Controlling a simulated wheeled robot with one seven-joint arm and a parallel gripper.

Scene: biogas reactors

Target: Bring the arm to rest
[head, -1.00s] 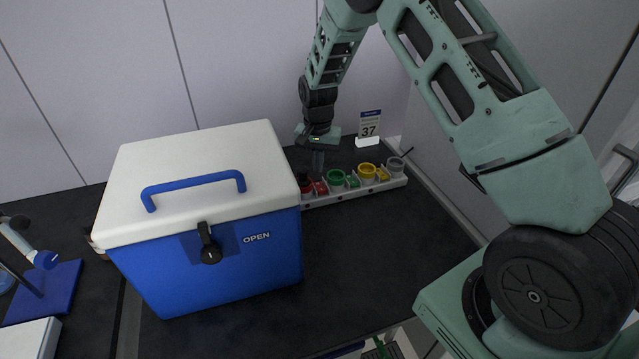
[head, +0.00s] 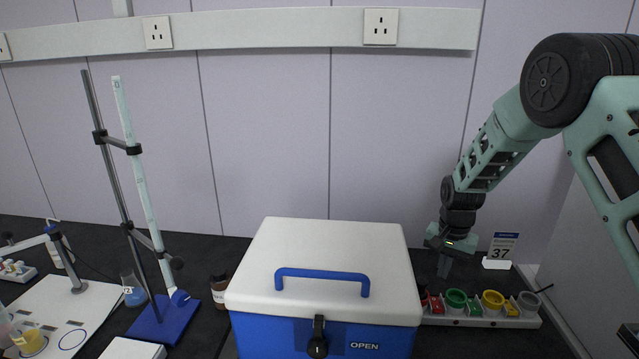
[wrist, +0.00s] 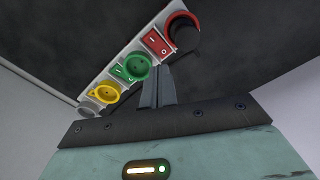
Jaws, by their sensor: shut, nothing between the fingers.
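My gripper (head: 444,267) hangs at the right of the bench, just right of the cool box and behind the left end of a white strip of coloured holders. In the wrist view my gripper (wrist: 157,75) has its two fingers together, with nothing between them. The fingertips point at the dark bench top near the green holder; whether they touch anything I cannot tell. My arm reaches in from the right edge of the head view.
The blue cool box (head: 265,335) with white lid (head: 320,245) stands left of my gripper. The holder strip (head: 470,321) carries red, green, yellow and grey cups. A sign reading 37 (head: 501,250) stands behind. A burette stand (head: 163,318) is further left.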

